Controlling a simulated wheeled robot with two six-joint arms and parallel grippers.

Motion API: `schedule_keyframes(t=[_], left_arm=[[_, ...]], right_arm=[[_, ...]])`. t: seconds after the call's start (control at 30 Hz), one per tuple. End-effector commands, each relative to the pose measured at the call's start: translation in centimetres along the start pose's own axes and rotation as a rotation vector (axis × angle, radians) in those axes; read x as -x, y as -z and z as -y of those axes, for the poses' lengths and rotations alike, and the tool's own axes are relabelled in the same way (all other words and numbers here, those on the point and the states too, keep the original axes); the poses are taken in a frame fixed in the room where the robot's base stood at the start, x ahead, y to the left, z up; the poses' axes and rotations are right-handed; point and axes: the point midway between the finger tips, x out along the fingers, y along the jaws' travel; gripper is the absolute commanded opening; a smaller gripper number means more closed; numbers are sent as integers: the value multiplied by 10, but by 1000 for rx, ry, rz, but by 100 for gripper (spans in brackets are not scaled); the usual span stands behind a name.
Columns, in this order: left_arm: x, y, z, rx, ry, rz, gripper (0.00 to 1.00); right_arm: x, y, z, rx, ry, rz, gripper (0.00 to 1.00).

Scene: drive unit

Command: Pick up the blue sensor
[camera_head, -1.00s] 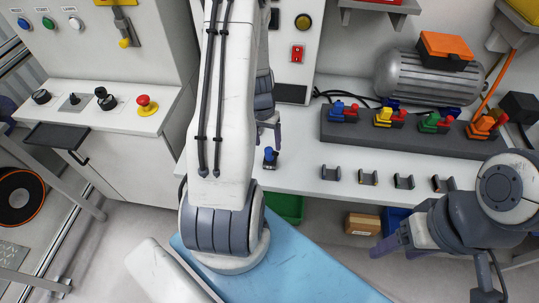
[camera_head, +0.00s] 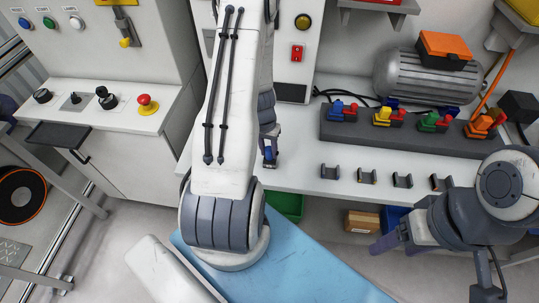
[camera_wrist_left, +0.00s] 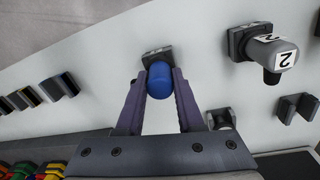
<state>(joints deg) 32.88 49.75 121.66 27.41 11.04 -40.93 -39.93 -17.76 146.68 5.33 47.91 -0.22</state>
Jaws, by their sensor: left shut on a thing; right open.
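The blue sensor (camera_wrist_left: 160,80) has a rounded blue cap on a dark base. In the left wrist view it sits between the two purple-grey fingers of my left gripper (camera_wrist_left: 160,92), which are shut on it. Its dark base (camera_wrist_left: 154,55) still appears to be at the white bench top. In the head view the sensor (camera_head: 268,153) is a small blue spot beside my left arm, mostly hidden by the gripper (camera_head: 270,158). My right gripper (camera_head: 388,244) is open and empty at the lower right, in front of the bench.
A dark rack (camera_head: 400,131) holds blue, yellow, green and orange connectors on the bench (camera_head: 300,170). Several small dark brackets stand along its front edge. A grey cylinder marked 2 (camera_wrist_left: 270,52) stands near the sensor. A motor (camera_head: 425,75) lies behind the rack.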

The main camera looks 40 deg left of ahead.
Motion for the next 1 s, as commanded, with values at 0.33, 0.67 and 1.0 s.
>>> schedule_keyframes(t=[0.33, 0.67, 1.0], left_arm=[[6, 0, -1, -1, -2, 0, 0], [45, -4, -15, -7, 0, -2, 0], [84, -40, -85, -8, 0, -4, 0]], right_arm=[[0, 0, 0, 0, 0, 0, 66], [-11, 0, -1, -1, 0, 0, 66], [-28, -2, -2, -5, 0, 0, 66]])
